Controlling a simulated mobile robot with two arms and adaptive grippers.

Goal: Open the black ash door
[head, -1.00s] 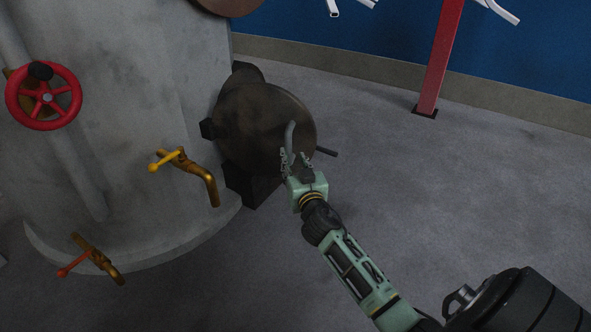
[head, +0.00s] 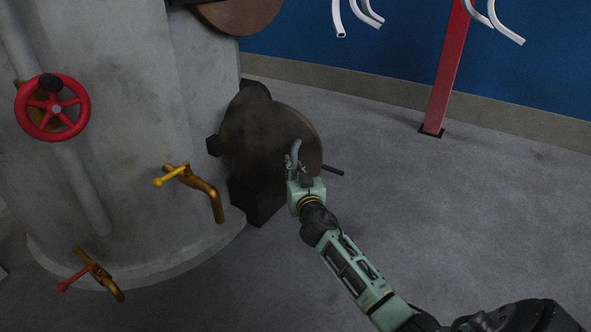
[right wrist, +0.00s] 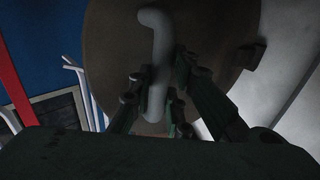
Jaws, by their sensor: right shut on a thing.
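The black ash door (head: 262,135) is a round dark brown disc low on the right side of the grey boiler. It also fills much of the right wrist view (right wrist: 115,45). A curved grey handle (head: 295,147) stands out from its face; in the right wrist view the handle (right wrist: 156,62) runs down between the fingers. My right gripper (head: 300,172) is shut on the handle; its fingers (right wrist: 155,92) lie on either side of it. Whether the door stands ajar is hard to tell. My left gripper is not in view.
The grey boiler (head: 125,120) carries a red handwheel (head: 52,107), a brass tap with yellow lever (head: 190,182) and a lower tap with red lever (head: 92,272). A red post (head: 448,70) stands at the back right. The floor right of the door is clear.

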